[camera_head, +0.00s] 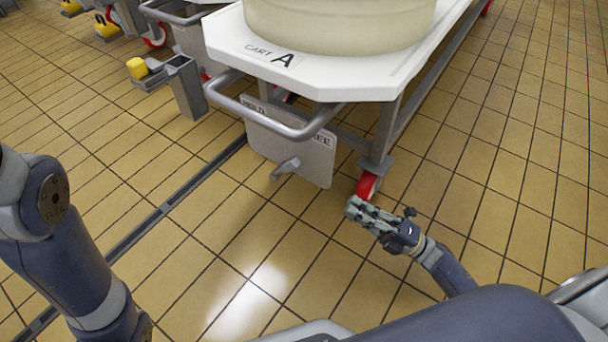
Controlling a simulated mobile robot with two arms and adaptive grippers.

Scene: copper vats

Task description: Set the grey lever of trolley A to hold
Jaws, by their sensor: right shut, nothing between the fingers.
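Trolley A (401,79) is a white-topped cart marked "CART A", with a large cream vat on it. A grey plate (316,160) hangs under its front push bar, with lettering along the top that I cannot fully read. The grey lever (284,169) sticks out from the lower part of this plate. My right gripper (352,207) is shut and empty, low over the floor near the cart's red wheel, to the right of the lever and apart from it. My left arm is at the left edge, but its gripper is out of view.
The front push bar (273,127) juts out above the plate. A red caster (368,185) stands beside my right gripper. Other carts with yellow-knobbed parts (138,67) stand at the upper left. A dark floor drain (168,205) runs diagonally. The tiled floor in front is clear.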

